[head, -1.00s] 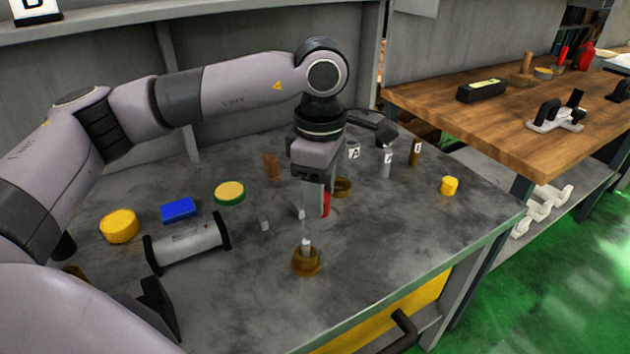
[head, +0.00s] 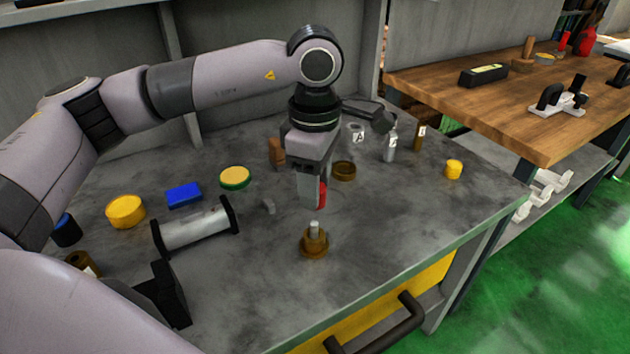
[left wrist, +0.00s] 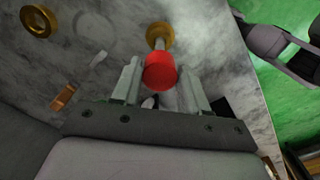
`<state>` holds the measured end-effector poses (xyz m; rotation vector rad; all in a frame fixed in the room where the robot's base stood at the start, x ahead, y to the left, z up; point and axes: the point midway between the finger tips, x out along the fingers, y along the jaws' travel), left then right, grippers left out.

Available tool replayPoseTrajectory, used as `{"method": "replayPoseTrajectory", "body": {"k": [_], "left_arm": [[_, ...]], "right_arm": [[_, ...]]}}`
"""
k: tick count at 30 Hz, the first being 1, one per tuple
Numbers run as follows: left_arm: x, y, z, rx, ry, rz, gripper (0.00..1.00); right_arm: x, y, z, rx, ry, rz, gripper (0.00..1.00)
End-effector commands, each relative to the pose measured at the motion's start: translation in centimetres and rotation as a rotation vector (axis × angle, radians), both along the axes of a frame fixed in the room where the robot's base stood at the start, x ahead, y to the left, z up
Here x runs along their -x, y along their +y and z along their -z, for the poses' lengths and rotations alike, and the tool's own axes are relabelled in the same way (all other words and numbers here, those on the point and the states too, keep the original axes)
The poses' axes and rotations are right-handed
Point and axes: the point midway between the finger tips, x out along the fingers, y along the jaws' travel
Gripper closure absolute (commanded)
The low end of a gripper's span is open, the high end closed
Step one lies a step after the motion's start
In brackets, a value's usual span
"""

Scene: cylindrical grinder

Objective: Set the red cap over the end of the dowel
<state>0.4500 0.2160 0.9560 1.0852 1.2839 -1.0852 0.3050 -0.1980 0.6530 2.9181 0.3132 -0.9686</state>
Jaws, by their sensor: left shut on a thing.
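The red cap (head: 321,196) is held in my left gripper (head: 312,197), which points down over the bench. In the left wrist view the red cap (left wrist: 160,71) sits between the two fingers of the left gripper (left wrist: 160,85). The grey dowel (head: 314,229) stands upright in a round brass-coloured base (head: 314,246). The cap is above the dowel and apart from it in the head view. In the left wrist view the dowel (left wrist: 158,42) shows just beyond the cap, its near end close to the cap's edge. My right gripper is not in view.
A grey cylinder on black end plates (head: 195,228), a blue block (head: 183,194), a yellow-green disc (head: 235,177) and a yellow cylinder (head: 125,211) lie to the left. A brass ring (head: 344,171) is behind the gripper. The bench right of the dowel is clear.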

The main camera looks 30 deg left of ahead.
Motion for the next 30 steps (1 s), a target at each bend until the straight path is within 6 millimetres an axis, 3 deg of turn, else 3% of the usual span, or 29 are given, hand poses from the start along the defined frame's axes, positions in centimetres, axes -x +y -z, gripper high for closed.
{"method": "replayPoseTrajectory", "body": {"k": [30], "left_arm": [[0.0,0.0,5.1,0.0,0.0,0.001,0.85]], "right_arm": [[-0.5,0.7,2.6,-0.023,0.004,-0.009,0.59]]}}
